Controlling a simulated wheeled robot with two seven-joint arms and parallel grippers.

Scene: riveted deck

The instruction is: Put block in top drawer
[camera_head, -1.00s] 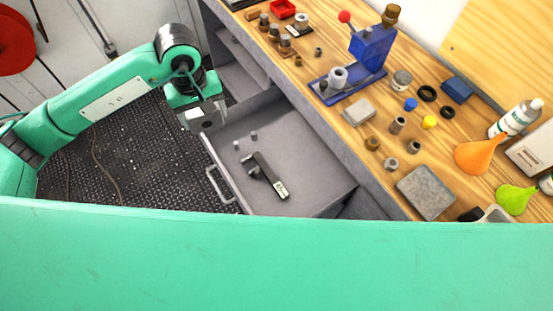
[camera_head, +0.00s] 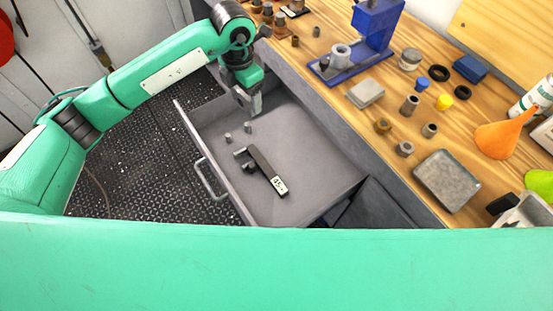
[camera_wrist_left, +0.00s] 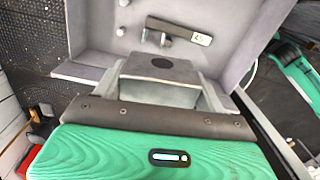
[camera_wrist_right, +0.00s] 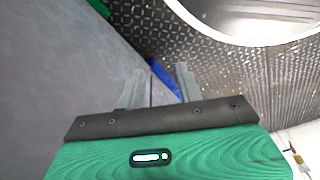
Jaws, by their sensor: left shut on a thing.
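The drawer (camera_head: 310,155) is pulled out and open below the bench. My left gripper (camera_head: 253,104) is over the drawer's far part, pointing down. In the left wrist view it is shut on a grey block (camera_wrist_left: 160,68) with a dark round hole in its top face. The block is hard to tell from the fingers in the head view. The drawer's inside (camera_wrist_left: 120,42) shows beyond the block. My right gripper (camera_wrist_right: 160,86) shows only in its own wrist view. Its fingers are apart with nothing between them.
A dark caliper-like tool (camera_head: 266,172) and two small grey cylinders lie in the drawer. The drawer's handle (camera_head: 208,180) is on its left front. The wooden bench carries a blue press (camera_head: 375,25), a grey tray (camera_head: 447,180) and an orange funnel (camera_head: 497,139). The drawer's right part is clear.

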